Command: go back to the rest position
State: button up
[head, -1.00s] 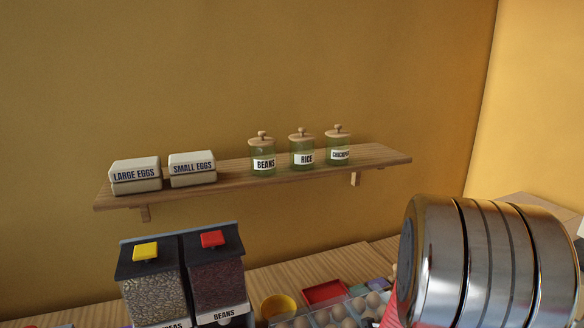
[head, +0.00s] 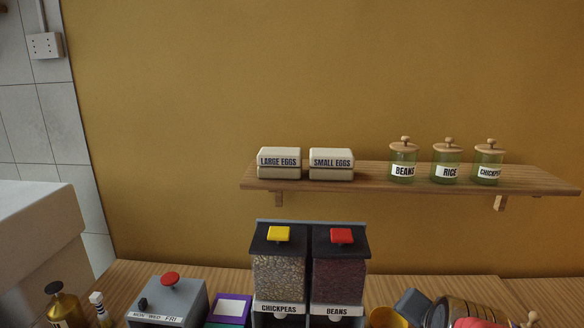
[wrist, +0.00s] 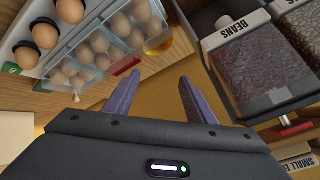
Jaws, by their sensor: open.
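My gripper (wrist: 156,95) shows in the wrist view with its two dark purple fingers apart and nothing between them. Past the fingertips is a wooden surface (wrist: 165,70). The fingers touch nothing that I can see. I cannot make out my gripper in the head view.
A chickpeas dispenser (head: 278,279) and a beans dispenser (head: 341,282) stand on the counter below a wall shelf (head: 385,178). The shelf holds egg boxes (head: 279,163) and labelled jars (head: 404,162). In the wrist view, eggs (wrist: 96,42) lie left of my fingers, the beans dispenser (wrist: 250,65) right.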

jog(key=s+a+r+n+g+y, duration=0.1)
jog(key=s+a+r+n+g, duration=0.1)
jog(key=s+a+n, duration=0.7)
jog(key=s+a+g, duration=0.1)
jog(key=s, duration=0.4)
jog(key=shift+a+r+y, duration=0.2)
jog(key=shift+a+y, duration=0.05)
jog(key=shift+y, duration=0.15)
